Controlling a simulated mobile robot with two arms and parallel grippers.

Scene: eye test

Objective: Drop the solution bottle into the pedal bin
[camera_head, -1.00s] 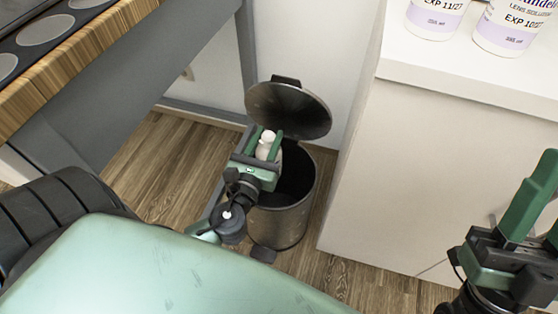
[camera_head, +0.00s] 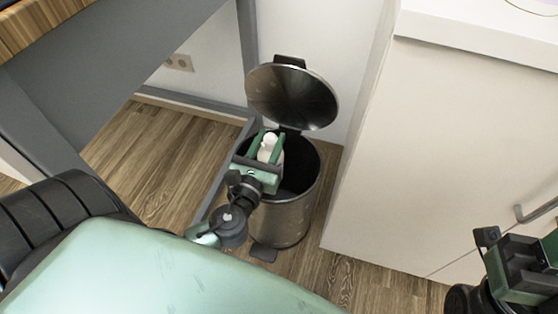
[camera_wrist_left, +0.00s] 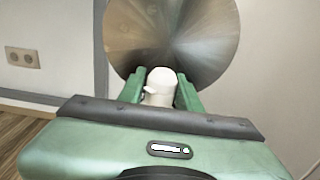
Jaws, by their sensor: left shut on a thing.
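The solution bottle is a small white bottle (camera_head: 267,152) held between the green fingers of my left gripper (camera_head: 268,140). The left wrist view shows the bottle's white top (camera_wrist_left: 159,86) between both fingers. The metal pedal bin (camera_head: 283,222) stands on the floor with its round lid (camera_head: 292,97) raised. My left gripper and the bottle are over the left back part of the bin's opening; their exact height above the rim is unclear. The bottle's lower part is hidden. My right gripper (camera_head: 530,266) is partly cut off at the lower right, its fingers not clearly visible.
A white cabinet (camera_head: 440,150) stands close to the bin's right. A grey table frame (camera_head: 130,75) with a wooden top (camera_head: 35,22) is at the left. Wooden floor (camera_head: 165,150) lies open left of the bin. A wall socket (camera_head: 179,63) is behind.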

